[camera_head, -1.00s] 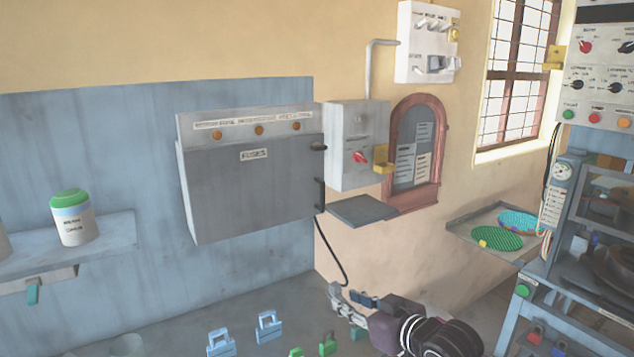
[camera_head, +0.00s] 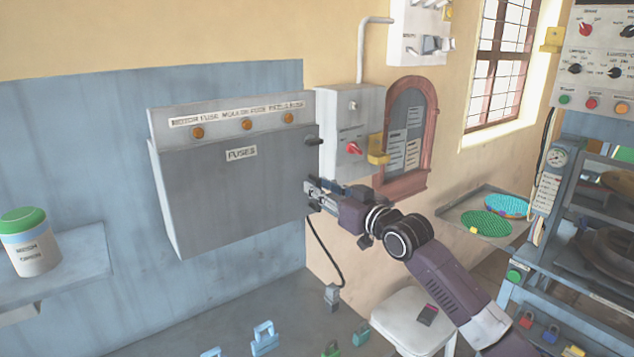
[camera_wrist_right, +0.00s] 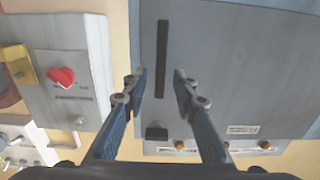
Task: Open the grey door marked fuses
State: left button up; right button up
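The grey door marked FUSES (camera_head: 232,195) is shut on the wall box. In the right wrist view the door (camera_wrist_right: 235,60) has a dark vertical handle bar (camera_wrist_right: 162,60) near its edge and a dark knob (camera_wrist_right: 156,131) nearby. My right gripper (camera_head: 312,192) is at the door's right edge in the head view and hides the handle there. In the right wrist view the gripper (camera_wrist_right: 160,82) is open, its two fingers to either side of the bar's line. I cannot tell whether it touches the bar. My left gripper is in neither view.
A grey box with a red switch (camera_head: 353,148) and a yellow bracket (camera_head: 377,157) is close beside my right gripper. A shelf with a green-lidded can (camera_head: 30,242) is at the left. A white stool (camera_head: 405,320) stands below my arm.

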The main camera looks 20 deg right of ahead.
jog(key=shift+w+a+r, duration=0.15)
jog(key=shift+w+r, duration=0.05)
jog(key=shift+w, duration=0.15)
jog(key=shift+w+f, duration=0.1)
jog(key=shift+w, duration=0.05)
jog(key=shift+c, duration=0.3)
grip_shut()
